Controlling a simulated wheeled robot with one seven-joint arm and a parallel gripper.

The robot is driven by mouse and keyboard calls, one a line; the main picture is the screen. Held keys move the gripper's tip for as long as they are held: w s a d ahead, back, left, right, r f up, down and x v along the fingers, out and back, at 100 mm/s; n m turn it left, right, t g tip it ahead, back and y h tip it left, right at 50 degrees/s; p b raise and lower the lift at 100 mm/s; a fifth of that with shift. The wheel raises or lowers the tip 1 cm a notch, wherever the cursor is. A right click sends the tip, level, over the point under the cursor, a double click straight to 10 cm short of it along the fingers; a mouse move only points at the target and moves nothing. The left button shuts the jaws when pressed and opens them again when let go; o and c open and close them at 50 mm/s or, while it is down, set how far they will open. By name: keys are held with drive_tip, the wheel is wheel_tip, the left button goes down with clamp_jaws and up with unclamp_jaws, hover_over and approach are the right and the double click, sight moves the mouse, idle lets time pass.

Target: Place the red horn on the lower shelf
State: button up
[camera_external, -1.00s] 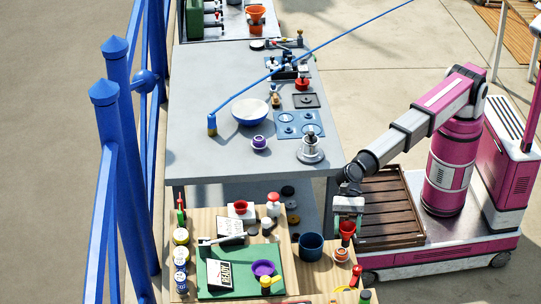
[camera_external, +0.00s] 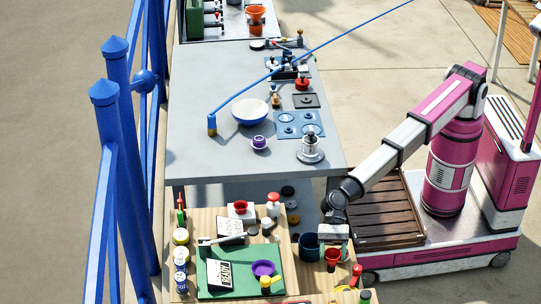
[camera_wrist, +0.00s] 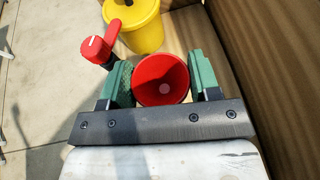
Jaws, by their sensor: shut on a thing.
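The red horn (camera_external: 333,256) has a wide round mouth and hangs below my gripper (camera_external: 333,243), over the right side of the wooden work surface. In the wrist view the red horn (camera_wrist: 162,76) sits between the green finger pads of my gripper (camera_wrist: 163,88), which is shut on it. Its open mouth faces the camera. The lower shelf (camera_external: 233,192) is a grey surface under the grey table, partly hidden by the tabletop and the wooden surface.
A dark blue cup (camera_external: 308,246) stands close left of my gripper. Several dark discs (camera_external: 288,190) lie on the lower shelf. The grey tabletop (camera_external: 210,90) above carries a bowl (camera_external: 250,111) and small parts. A yellow container (camera_wrist: 142,30) and red-knobbed piece (camera_wrist: 97,48) show in the wrist view.

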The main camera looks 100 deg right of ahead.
sight(328, 264)
drive_tip(key=shift+w+f, duration=0.35)
drive_tip(key=shift+w, duration=0.2)
drive_tip(key=shift+d+f, duration=0.1)
drive_tip(key=shift+f, duration=1.85)
drive_tip(key=shift+f, duration=0.2)
drive_tip(key=o, duration=1)
drive_tip(key=shift+r, duration=0.15)
drive_tip(key=shift+s+d+r, duration=0.1)
drive_tip(key=shift+d+r, duration=0.05)
drive_tip(key=shift+d, duration=0.15)
drive_tip(key=d+r, duration=0.1)
drive_tip(key=r, duration=0.2)
drive_tip(key=d+r, duration=0.1)
drive_tip(key=r, duration=0.1)
drive_tip(key=d+r, duration=0.2)
drive_tip(key=r, duration=0.1)
drive_tip(key=shift+s+r, duration=0.3)
drive_tip(key=shift+r, duration=0.05)
